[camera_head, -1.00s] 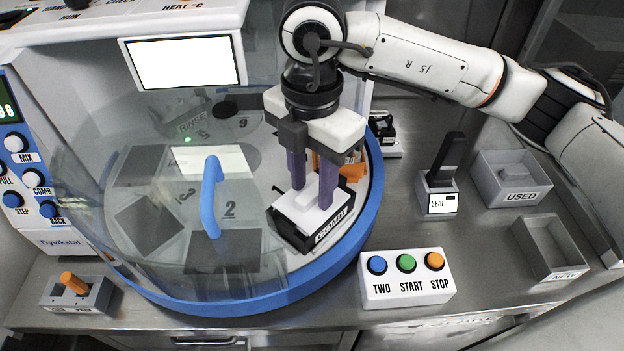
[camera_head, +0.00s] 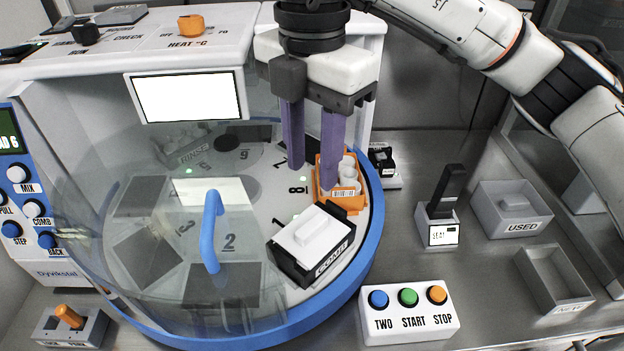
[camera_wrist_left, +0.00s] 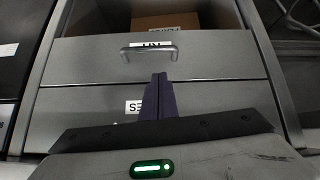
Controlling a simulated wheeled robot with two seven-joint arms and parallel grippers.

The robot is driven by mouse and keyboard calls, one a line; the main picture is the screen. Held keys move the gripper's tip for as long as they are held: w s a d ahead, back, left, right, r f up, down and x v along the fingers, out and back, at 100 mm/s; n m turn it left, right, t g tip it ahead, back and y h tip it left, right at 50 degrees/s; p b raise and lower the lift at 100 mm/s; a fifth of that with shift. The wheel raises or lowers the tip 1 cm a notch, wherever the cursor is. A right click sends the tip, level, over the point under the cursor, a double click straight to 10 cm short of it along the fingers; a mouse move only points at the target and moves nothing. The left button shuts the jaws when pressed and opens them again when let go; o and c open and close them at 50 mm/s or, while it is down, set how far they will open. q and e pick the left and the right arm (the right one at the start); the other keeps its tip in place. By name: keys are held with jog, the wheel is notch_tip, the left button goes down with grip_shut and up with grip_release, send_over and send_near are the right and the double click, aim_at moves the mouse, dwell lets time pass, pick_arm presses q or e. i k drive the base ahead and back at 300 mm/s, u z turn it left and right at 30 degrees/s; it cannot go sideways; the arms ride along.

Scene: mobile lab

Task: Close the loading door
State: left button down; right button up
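The loading door is a clear curved panel with a blue vertical handle (camera_head: 211,232). It stands over the left and front of the round deck, and the right part of the deck is uncovered. My right gripper (camera_head: 313,177) is open and empty, above that uncovered part, to the right of the handle and apart from it. Its fingers are in front of an orange rack (camera_head: 348,190). My left gripper (camera_wrist_left: 158,98) is outside the head view. In the left wrist view its fingers are together with nothing between them, in front of a drawer unit.
A black box with a white top (camera_head: 318,236) sits on the deck's uncovered right part. A button panel (camera_head: 408,312) stands at the front right. The USED bin (camera_head: 512,222) and another bin (camera_head: 556,280) are farther right. A drawer (camera_wrist_left: 148,62) is partly open.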

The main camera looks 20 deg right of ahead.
aim_at(162, 317)
jog(key=k, duration=1)
